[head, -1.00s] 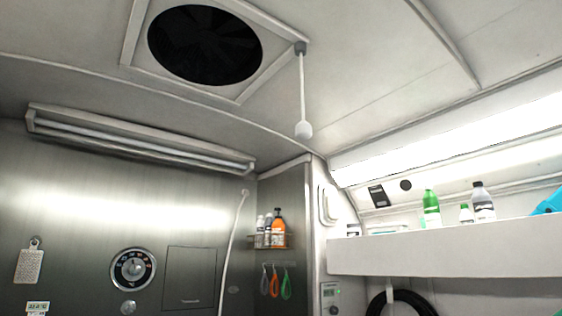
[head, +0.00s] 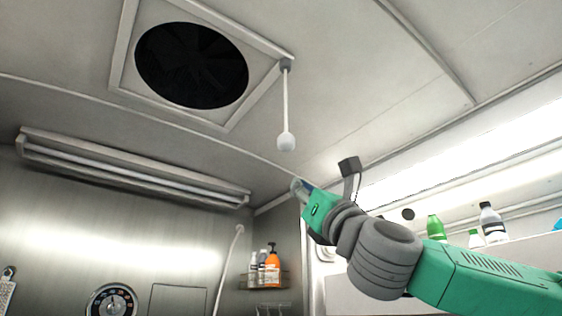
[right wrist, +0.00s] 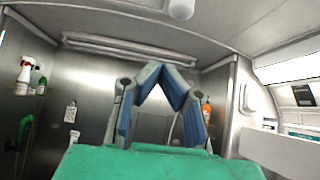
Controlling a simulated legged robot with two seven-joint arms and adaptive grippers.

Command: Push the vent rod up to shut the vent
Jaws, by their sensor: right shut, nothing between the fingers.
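The vent rod (head: 286,100) hangs from the right corner of the ceiling vent (head: 191,65), with a pale rounded knob (head: 286,142) at its lower end. The vent shows a dark round fan opening in a square frame. My right gripper (head: 299,186) is just below and slightly right of the knob in the head view, apart from it. In the right wrist view the fingertips (right wrist: 164,66) meet, shut and empty, and the knob (right wrist: 181,9) shows above them at the top edge. My left gripper is not in view.
A light fixture (head: 130,168) runs along the upper back wall. A small rack (head: 264,283) with bottles hangs in the corner. More bottles (head: 491,222) stand on the right shelf. The space around the rod is clear.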

